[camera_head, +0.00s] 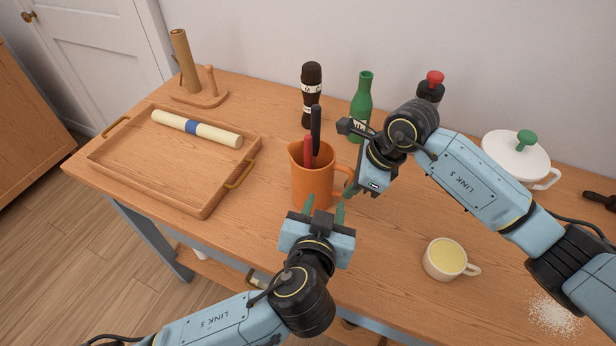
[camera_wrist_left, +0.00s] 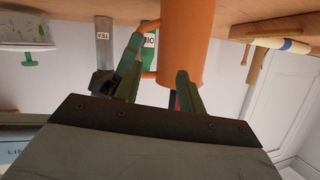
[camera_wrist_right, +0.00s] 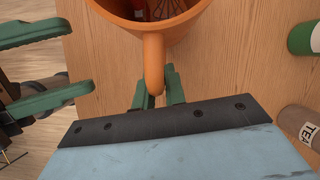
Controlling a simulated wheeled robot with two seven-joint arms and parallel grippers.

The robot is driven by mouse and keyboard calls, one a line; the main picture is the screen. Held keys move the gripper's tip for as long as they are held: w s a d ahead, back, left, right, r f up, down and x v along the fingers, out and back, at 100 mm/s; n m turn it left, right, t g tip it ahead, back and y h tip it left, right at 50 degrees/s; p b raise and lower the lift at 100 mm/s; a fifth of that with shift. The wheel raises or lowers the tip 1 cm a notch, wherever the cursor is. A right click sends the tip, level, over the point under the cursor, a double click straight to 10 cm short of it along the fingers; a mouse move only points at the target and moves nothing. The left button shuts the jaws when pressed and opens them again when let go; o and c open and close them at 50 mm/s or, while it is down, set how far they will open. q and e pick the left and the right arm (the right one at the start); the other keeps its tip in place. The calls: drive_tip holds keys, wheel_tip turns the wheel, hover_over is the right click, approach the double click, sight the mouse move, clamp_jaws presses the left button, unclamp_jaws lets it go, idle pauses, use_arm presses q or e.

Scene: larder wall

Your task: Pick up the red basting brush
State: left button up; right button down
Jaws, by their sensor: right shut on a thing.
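The red basting brush (camera_head: 308,150) stands in the orange jug (camera_head: 312,186), with only its red handle showing above the rim. My right gripper (camera_head: 351,188) is shut on the jug's handle (camera_wrist_right: 154,65), at the jug's right side. My left gripper (camera_head: 323,208) is open and empty, low in front of the jug. The jug also shows between and beyond its fingers in the left wrist view (camera_wrist_left: 184,45).
A black-handled utensil (camera_head: 316,125) stands beside the brush in the jug. A wooden tray (camera_head: 205,204) with a rolling pin (camera_head: 195,128) lies left. A yellow-filled cup (camera_head: 444,260) and white lidded pot (camera_head: 513,158) are right.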

use_arm(q)
drive_tip(key=s+r+n+t+y, duration=0.4)
drive_tip(key=s+r+n+y, duration=0.1)
drive_tip(key=r+n, duration=0.15)
approach(309, 149)
drive_tip(key=w, duration=0.3)
drive_tip(key=shift+m+y, duration=0.35)
drive_tip(key=shift+y, duration=0.05)
drive_tip(key=shift+w+a, duration=0.2)
drive_tip(key=shift+w, duration=1.2)
drive_tip(key=shift+w+a, duration=0.2)
drive_tip(key=shift+w, duration=1.15)
drive_tip(key=shift+c, duration=0.3)
clamp_jaws()
